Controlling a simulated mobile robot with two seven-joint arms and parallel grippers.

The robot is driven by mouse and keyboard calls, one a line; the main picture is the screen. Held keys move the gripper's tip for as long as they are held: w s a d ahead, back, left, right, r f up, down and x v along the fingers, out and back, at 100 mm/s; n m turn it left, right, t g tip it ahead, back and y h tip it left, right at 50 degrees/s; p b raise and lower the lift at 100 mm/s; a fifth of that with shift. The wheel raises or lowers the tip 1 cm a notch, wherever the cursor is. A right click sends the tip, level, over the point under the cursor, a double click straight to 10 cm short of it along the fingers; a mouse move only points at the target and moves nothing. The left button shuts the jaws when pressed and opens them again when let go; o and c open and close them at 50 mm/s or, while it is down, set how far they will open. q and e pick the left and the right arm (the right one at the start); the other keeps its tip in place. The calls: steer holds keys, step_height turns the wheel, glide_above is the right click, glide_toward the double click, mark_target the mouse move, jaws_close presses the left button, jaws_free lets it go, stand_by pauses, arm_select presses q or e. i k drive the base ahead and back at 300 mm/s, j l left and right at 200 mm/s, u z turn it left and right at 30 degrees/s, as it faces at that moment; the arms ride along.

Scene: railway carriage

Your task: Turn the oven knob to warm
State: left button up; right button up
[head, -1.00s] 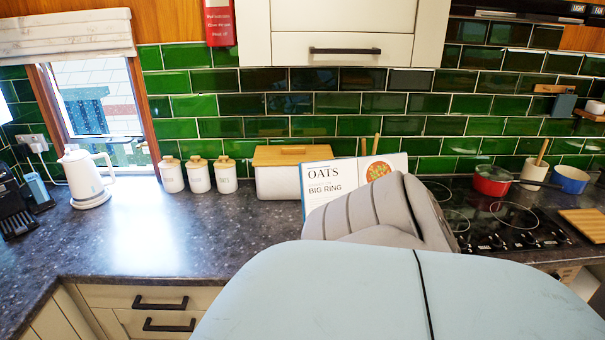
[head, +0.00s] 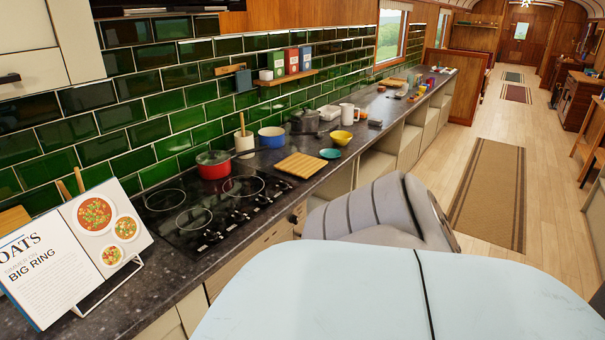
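A black glass hob (head: 205,212) is set in the dark counter at the left of the head view, with several small dark knobs (head: 236,215) on its top. Below the counter edge, a pale front panel (head: 262,245) shows under the hob. A small dark round thing (head: 293,218) on that panel looks like a knob; its marking is too small to read. My own grey and pale blue body parts hide the lower front of the oven. Neither gripper is in view.
A red pot (head: 214,168) stands on the hob. A wooden board (head: 301,165), a blue pot (head: 272,138) and a yellow bowl (head: 341,138) stand further along the counter. A cookbook (head: 80,240) stands at left. The wooden floor with a brown rug (head: 490,195) is open at right.

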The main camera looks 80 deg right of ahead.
mark_target(294, 218)
steer(key=z, duration=2.25)
steer(key=i+l+u, duration=0.1)
steer(key=i+u, duration=0.25)
steer(key=i, duration=0.15)
steer(key=i+l+u, duration=0.2)
steer(key=i+u, duration=0.15)
steer(key=i, duration=0.2)
